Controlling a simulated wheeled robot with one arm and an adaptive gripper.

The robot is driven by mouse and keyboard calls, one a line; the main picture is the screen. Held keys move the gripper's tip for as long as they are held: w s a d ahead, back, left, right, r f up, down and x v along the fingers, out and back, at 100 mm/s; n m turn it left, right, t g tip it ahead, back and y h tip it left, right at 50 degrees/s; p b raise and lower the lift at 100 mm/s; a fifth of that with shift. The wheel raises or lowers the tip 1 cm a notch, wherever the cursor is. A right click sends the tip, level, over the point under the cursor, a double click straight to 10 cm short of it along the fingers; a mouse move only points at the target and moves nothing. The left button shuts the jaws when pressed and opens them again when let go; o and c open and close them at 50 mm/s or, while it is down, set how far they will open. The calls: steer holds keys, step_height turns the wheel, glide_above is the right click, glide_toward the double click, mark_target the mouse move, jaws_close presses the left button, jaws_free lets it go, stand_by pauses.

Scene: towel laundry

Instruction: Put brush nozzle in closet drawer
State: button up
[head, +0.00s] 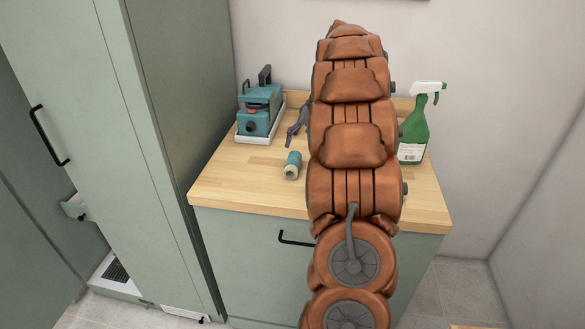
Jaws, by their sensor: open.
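A small teal and cream cylindrical piece (293,165), which looks like the brush nozzle, lies on the wooden counter left of my arm. Part of my grey gripper (296,132) shows just behind it, with its fingers apart and empty. The rest of the gripper is hidden behind my orange arm. Fingers and piece look close but apart; I cannot tell the exact gap. At the lower left, by the tall green closet (90,110), a low drawer (125,293) stands out with something dark and slatted in it.
A teal machine (262,108) stands on a white tray at the counter's back left. A green spray bottle (413,130) stands at the right. The wooden counter (235,190) is bare at its front left. A black-handled front (265,262) lies below.

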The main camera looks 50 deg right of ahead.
mark_target(294, 164)
steer(key=shift+w+d+f, duration=0.1)
steer(key=shift+w+f, duration=0.05)
steer(key=shift+f, duration=0.35)
steer(key=shift+a+p+x, duration=0.15)
steer(key=shift+p+x, duration=0.45)
steer(key=shift+x, duration=1.1)
steer(key=shift+a+p+x, duration=0.15)
steer(key=shift+p+x, duration=0.4)
steer(key=shift+x, duration=1.15)
steer(key=shift+r, duration=0.1)
steer(key=c, duration=1.3)
steer(key=shift+w, duration=0.1)
steer(key=shift+c, duration=0.2)
